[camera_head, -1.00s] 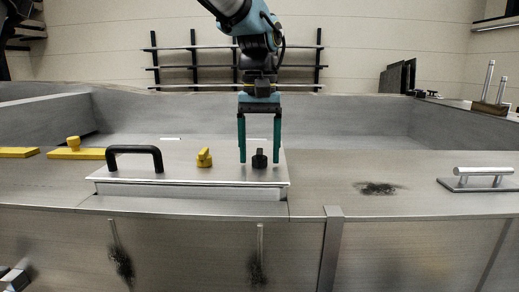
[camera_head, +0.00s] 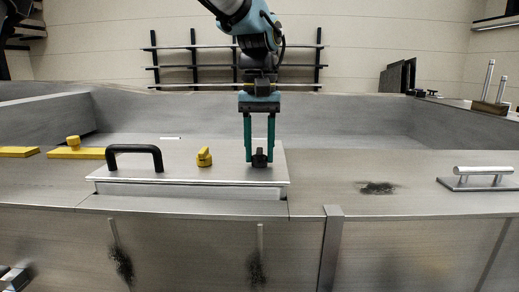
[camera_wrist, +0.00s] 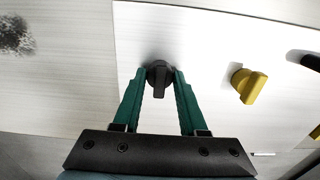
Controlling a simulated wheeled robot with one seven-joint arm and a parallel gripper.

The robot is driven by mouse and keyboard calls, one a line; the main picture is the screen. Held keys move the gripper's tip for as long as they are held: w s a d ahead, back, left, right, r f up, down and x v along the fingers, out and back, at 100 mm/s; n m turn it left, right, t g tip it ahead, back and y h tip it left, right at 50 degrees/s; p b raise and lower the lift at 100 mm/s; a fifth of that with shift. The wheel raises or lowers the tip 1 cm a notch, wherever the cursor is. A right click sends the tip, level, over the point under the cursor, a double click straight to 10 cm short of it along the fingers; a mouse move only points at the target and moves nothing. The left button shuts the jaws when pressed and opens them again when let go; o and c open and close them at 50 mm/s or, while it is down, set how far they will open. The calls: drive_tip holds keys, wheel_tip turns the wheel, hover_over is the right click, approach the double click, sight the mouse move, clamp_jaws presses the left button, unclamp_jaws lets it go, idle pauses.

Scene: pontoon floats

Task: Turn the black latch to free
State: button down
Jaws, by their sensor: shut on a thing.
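The black latch (camera_head: 259,159) stands on the right part of a raised metal hatch plate (camera_head: 225,178). My gripper (camera_head: 259,157) points straight down over it, with its two teal fingers closed in on the latch's sides. In the wrist view the latch (camera_wrist: 159,78) shows between the fingertips (camera_wrist: 161,74), its narrow grip pointing toward my palm. The gripper is shut on the latch. The fingertips partly hide the latch's sides.
A yellow latch (camera_head: 204,157) stands left of the black one on the same plate. A black handle (camera_head: 134,157) is at the plate's left. A metal handle (camera_head: 480,178) is far right, beyond a dark smudge (camera_head: 376,188). Yellow bars (camera_head: 77,152) lie left.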

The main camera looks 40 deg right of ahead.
drive_tip(key=shift+m, duration=0.4)
drive_tip(key=m+p, duration=0.2)
drive_tip(key=m, duration=0.1)
drive_tip(key=shift+r+m, duration=0.1)
drive_tip(key=shift+m, duration=0.2)
drive_tip(key=m+p, duration=0.2)
drive_tip(key=m, duration=0.2)
drive_tip(key=shift+m, duration=0.3)
drive_tip(key=m+p, duration=0.2)
drive_tip(key=m, duration=0.2)
drive_tip(key=shift+m, duration=0.3)
drive_tip(key=shift+m+p, duration=1.05)
drive_tip(key=shift+m, duration=1.15)
drive_tip(key=shift+c, duration=2.2)
unclamp_jaws()
